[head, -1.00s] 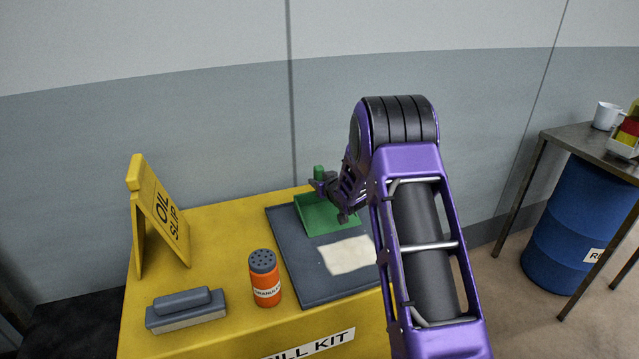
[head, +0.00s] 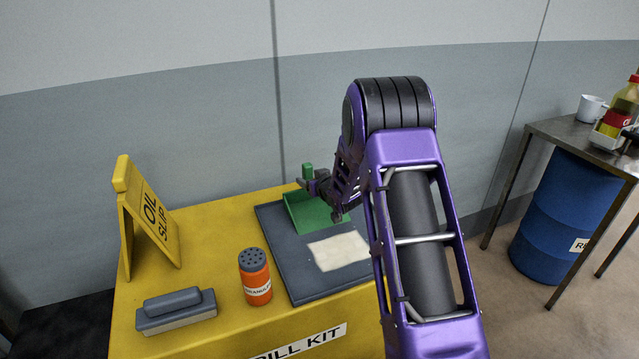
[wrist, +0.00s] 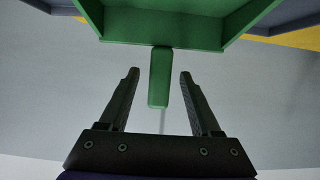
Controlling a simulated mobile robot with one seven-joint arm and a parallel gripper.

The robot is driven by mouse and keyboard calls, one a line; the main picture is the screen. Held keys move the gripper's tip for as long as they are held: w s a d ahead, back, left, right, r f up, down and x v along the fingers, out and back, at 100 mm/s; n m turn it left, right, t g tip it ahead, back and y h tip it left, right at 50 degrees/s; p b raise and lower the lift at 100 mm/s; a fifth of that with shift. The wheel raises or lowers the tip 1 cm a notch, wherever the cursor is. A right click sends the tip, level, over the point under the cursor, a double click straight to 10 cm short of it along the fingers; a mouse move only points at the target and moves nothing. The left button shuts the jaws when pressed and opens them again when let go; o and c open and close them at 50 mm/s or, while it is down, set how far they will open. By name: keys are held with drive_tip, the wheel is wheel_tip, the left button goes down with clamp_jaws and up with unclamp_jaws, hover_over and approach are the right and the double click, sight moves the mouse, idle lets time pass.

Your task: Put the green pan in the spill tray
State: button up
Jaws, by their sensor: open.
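The green pan (head: 308,214) rests at the far end of the dark grey spill tray (head: 283,246), on the yellow spill kit top. Its short green handle rises at the wall side. My gripper (head: 318,186) is at the handle, and the arm hides part of the pan's right side and the tray's right edge. In the wrist view the pan (wrist: 180,30) fills the top and its handle (wrist: 159,85) points down between the two fingers. My gripper (wrist: 159,74) is open, with a visible gap on each side of the handle.
A pale sheet (head: 338,251) lies on the near part of the tray. An orange granule shaker (head: 256,280), a grey brush (head: 177,312) and a yellow oil slip sign (head: 150,222) stand to the left. A metal table (head: 570,135) with a mug (head: 591,107) and blue drum (head: 560,215) are at right.

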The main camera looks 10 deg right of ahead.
drive_tip(key=v, duration=0.9)
drive_tip(key=shift+p, duration=0.3)
drive_tip(key=shift+r, duration=0.15)
